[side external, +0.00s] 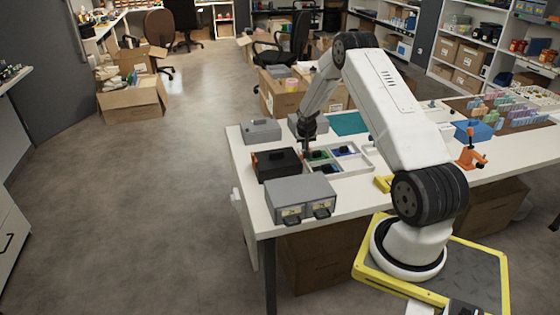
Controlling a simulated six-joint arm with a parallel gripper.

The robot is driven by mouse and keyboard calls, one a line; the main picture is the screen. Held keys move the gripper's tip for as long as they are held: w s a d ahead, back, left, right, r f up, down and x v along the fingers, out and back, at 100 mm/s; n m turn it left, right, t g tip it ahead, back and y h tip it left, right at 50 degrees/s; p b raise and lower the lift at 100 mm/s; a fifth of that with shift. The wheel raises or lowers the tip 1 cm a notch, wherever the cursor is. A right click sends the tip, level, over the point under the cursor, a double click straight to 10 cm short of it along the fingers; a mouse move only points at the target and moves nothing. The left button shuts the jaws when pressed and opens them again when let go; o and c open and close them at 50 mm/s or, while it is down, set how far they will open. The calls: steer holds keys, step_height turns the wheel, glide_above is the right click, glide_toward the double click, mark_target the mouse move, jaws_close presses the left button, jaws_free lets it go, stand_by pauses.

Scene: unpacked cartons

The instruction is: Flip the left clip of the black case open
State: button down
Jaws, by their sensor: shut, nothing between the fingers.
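The black case (277,166) stands on the white table towards its left side, between two grey cases. A small orange part (255,163) shows at its left end. At this size I cannot tell which clip that is or how the clips stand. My gripper (306,153) points down just right of the black case, near the tray's left edge. It is shut with nothing visible in it. I cannot tell whether it touches the case.
A grey case (301,194) with two latches stands at the table's front. Another grey case (261,131) stands behind. A divided tray (367,162) with green and blue items lies right of the black case. An orange clamp (470,155) and blue bin (474,130) are further right.

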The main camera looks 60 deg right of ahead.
steer(key=shift+w+a, duration=0.1)
steer(key=shift+w+a+f, duration=0.25)
steer(key=shift+w+a, duration=0.2)
steer(key=shift+s+r, duration=0.1)
steer(key=shift+r, duration=0.05)
stand_by(0.5)
steer(key=s+r, duration=0.4)
steer(key=r, duration=0.4)
steer(key=shift+s+a+r, duration=0.2)
steer(key=shift+s, duration=0.15)
stand_by(0.3)
